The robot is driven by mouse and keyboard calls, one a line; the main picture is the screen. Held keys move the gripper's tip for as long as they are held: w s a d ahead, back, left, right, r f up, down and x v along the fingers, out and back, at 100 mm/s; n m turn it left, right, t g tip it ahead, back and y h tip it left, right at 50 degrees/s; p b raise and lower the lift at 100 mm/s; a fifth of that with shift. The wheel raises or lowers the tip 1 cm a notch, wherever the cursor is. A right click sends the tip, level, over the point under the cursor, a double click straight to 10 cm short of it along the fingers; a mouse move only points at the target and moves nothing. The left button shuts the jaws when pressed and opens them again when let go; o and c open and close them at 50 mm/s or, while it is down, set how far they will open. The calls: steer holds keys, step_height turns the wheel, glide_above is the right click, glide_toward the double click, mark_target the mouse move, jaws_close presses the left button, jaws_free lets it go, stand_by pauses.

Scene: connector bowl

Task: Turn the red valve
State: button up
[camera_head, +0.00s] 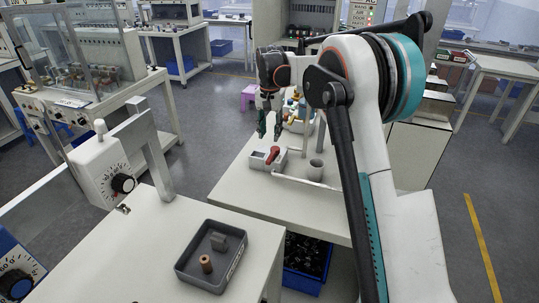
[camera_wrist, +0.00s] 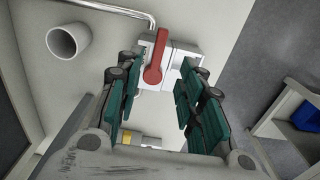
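The red valve (camera_head: 272,154) is a red lever handle on a small white-grey block on the white table. In the wrist view the red handle (camera_wrist: 156,57) points along the picture's vertical, its rounded end towards my gripper. My gripper (camera_head: 270,133) hangs above the valve with its fingers pointing down. In the wrist view my gripper (camera_wrist: 156,101) is open, its green-padded fingers well apart. The valve handle shows between and beyond the fingertips, and nothing is held. No contact with the handle is visible.
A metal pipe (camera_wrist: 112,8) runs from the valve block across the table. A white cup (camera_head: 315,170) stands beside it. Bottles and coloured items (camera_head: 297,107) stand behind. A grey tray (camera_head: 183,262) with small parts sits on the nearer table.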

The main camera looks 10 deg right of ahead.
mark_target(270, 157)
step_height(270, 157, down, 10)
steer(key=b, duration=0.2)
steer(key=shift+f+b, duration=0.25)
steer(key=shift+b, duration=0.15)
steer(key=shift+c, duration=0.6)
jaws_close()
